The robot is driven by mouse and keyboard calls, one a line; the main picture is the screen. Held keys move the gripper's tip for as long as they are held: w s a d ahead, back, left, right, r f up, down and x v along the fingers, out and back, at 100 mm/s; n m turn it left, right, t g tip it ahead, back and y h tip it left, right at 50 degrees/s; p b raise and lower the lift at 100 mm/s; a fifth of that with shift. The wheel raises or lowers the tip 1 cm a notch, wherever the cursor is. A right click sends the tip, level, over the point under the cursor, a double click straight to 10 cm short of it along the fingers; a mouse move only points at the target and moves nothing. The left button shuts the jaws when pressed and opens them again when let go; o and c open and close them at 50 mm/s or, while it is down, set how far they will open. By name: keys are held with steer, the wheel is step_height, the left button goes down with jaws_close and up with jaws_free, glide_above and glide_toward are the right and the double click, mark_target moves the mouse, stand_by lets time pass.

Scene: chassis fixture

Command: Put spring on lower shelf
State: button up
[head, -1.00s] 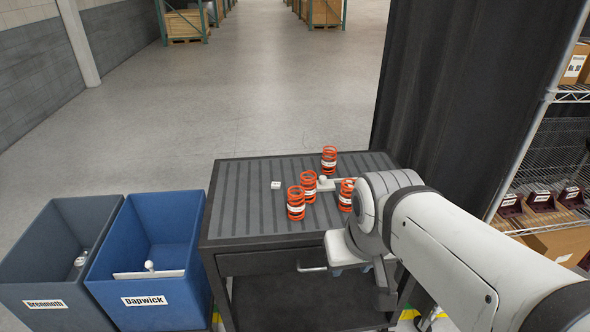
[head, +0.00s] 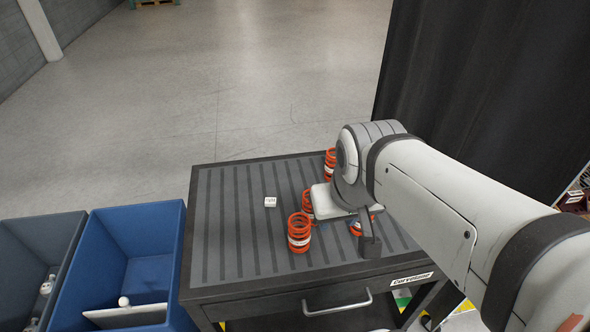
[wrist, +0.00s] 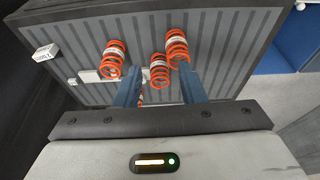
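Several orange coil springs with white bands stand on the ribbed top of a dark cart (head: 235,240). In the head view one spring (head: 299,233) is at the front, one (head: 330,160) is farther back, and two are partly hidden by my arm. In the wrist view three springs show clearly: left (wrist: 114,58), middle (wrist: 159,70) and right (wrist: 176,47). A fourth is mostly hidden by the left finger. My gripper (wrist: 160,82) is over the cart top, its blue fingers apart. The middle spring appears between the fingertips; I cannot tell its depth. Nothing looks gripped.
The cart has a drawer with a handle (head: 337,303). Blue bins (head: 120,255) stand at left; a dark curtain (head: 470,80) hangs behind right. Only a sliver of the right-hand shelving shows.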

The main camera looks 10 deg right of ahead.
steer(key=shift+o, duration=0.4)
steer(key=shift+s+d, duration=0.1)
steer(key=shift+o, duration=0.8)
steer(key=shift+w, duration=0.2)
steer(key=o, duration=0.7)
steer(key=shift+g, duration=0.9)
steer(key=w+f, duration=0.1)
steer(key=w, duration=0.2)
steer(key=w+f, duration=0.1)
steer(key=w, duration=0.3)
steer(key=w+f, duration=0.1)
steer(key=w, duration=0.3)
steer(key=shift+d+f, duration=0.25)
steer(key=shift+d, duration=0.05)
steer(key=g, duration=0.2)
glide_toward(305, 200)
step_height(305, 200, down, 5)
steer(key=d, duration=0.2)
steer(key=shift+w+d+f+p, duration=0.1)
steer(key=shift+w+f+p, duration=0.15)
steer(key=shift+f, duration=1.2)
steer(key=shift+w+d+f+p, duration=0.1)
steer(key=shift+f+p, duration=0.2)
steer(key=shift+f, duration=1.15)
steer(key=shift+w+d+f+p, duration=0.1)
steer(key=shift+w+f+p, duration=0.15)
steer(key=shift+f, duration=1.2)
